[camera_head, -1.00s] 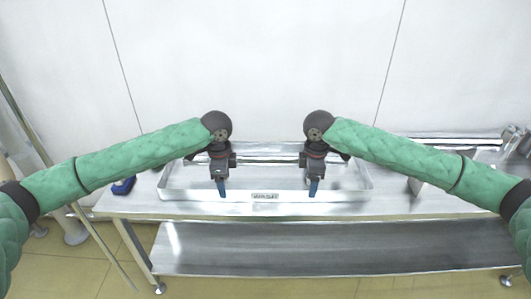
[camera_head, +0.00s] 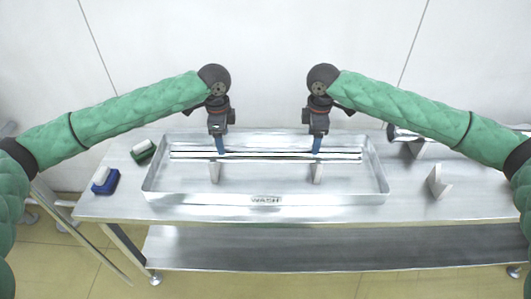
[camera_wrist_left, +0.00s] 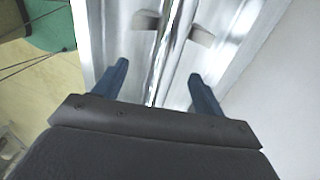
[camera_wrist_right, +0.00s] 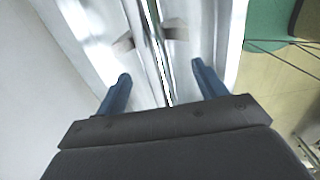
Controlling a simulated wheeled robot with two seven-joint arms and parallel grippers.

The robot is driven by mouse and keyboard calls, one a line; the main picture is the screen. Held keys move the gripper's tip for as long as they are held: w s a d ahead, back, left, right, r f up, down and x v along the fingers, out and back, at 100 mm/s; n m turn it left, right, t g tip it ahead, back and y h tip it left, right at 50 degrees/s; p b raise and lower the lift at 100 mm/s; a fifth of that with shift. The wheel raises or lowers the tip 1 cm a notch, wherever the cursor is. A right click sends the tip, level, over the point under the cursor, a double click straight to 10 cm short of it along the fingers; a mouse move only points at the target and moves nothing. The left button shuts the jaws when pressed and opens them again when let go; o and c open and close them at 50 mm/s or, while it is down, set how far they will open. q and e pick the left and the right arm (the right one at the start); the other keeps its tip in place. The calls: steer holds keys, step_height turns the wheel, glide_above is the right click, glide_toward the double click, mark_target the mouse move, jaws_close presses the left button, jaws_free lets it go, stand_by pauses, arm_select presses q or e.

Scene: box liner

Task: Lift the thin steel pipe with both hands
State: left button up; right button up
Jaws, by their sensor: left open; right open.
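The thin steel pipe (camera_head: 265,155) lies lengthwise in the metal tray marked WASH (camera_head: 160,190), resting across two pale supports (camera_head: 215,172). My left gripper (camera_head: 220,151) is open over the left part of the pipe. In the left wrist view the pipe (camera_wrist_left: 170,50) runs between its two blue fingers, without either finger closed on it. My right gripper (camera_head: 316,151) is open over the right part of the pipe. In the right wrist view the pipe (camera_wrist_right: 158,50) also passes between the open fingers. I cannot tell how far the fingertips are above the pipe.
The tray stands on a steel table (camera_head: 420,205) with a lower shelf (camera_head: 300,248). A blue brush-like item (camera_head: 104,182) and a green one (camera_head: 143,152) lie to the tray's left. A pale wedge-shaped support (camera_head: 437,182) stands to its right, and a wall is behind.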

mark_target(226, 154)
arm_select(q)
steer(key=f, duration=0.1)
steer(key=w+f, duration=0.1)
steer(key=f, duration=0.1)
steer(key=shift+w+f, duration=0.3)
steer(key=shift+w, duration=0.05)
arm_select(e)
steer(key=f, duration=0.1)
steer(key=w+f, duration=0.1)
steer(key=f, duration=0.1)
steer(key=shift+w+f, duration=0.35)
steer(key=shift+w, duration=0.05)
arm_select(q)
steer(key=shift+s+f, duration=0.15)
steer(key=shift+f, duration=2.55)
arm_select(e)
steer(key=shift+s+f, duration=0.2)
steer(key=shift+f, duration=2.45)
arm_select(q)
steer(key=shift+s, duration=0.1)
arm_select(e)
steer(key=shift+s, duration=0.1)
arm_select(q)
steer(key=c, duration=0.6)
arm_select(e)
steer(key=c, duration=0.6)
arm_select(q)
jaws_close()
arm_select(e)
jaws_close()
